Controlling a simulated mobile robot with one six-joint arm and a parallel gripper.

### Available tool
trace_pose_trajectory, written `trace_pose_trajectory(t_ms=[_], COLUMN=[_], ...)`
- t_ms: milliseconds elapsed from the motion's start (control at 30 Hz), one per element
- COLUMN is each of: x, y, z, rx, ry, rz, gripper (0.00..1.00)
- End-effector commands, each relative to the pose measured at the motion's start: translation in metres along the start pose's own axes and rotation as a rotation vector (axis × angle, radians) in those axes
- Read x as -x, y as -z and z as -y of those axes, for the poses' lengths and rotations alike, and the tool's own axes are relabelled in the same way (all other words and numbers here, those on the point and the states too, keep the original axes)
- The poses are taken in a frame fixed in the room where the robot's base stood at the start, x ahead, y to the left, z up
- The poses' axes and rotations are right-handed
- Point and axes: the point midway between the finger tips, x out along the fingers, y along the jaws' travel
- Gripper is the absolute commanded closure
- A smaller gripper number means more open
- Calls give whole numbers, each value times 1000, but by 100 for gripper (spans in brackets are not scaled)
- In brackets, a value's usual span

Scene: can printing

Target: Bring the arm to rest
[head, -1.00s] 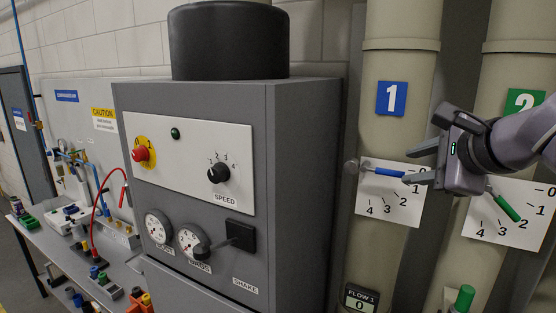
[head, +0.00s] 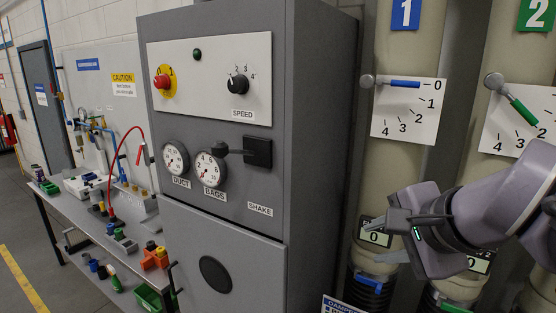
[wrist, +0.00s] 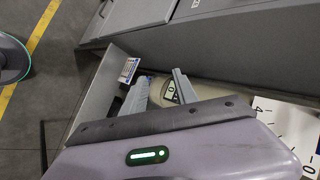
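My arm (head: 492,205) reaches in from the right in the head view. My gripper (head: 388,237) is in front of the lower part of the two pipes, below the lever dials. It holds nothing that I can see. In the wrist view, my gripper (wrist: 162,88) shows two grey fingers spread apart with a gap between them. The blue lever (head: 404,84) on pipe 1 lies level, pointing at 0. The green lever (head: 523,111) on pipe 2 slants down to the right, at about 2. My gripper is apart from both levers and partly covers the flow displays.
A grey cabinet (head: 330,130) with knobs and gauges stands left of the pipes. A workbench (head: 75,220) with several small coloured parts is farther left. A small sign (head: 345,305) stands low by the pipes. The floor (head: 25,270) at far left is clear.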

Motion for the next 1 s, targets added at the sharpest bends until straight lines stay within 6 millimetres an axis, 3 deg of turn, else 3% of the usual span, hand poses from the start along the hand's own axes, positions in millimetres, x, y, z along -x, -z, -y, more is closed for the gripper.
trace_pose_trajectory(t_ms=[33,200,300,400,500,567,1000], x=[-46,-125,-163,-188,-199,-201,-197], y=[-22,-80,-104,-118,-125,-126,-126], z=[-66,-219,-300,-358,-388,-394,-392], rx=[90,426,610,751,835,858,863], ry=[-30,-133,-179,-210,-227,-233,-235], rz=[17,74,109,137,154,158,159], gripper=[65,65,65,65,65,65,65])
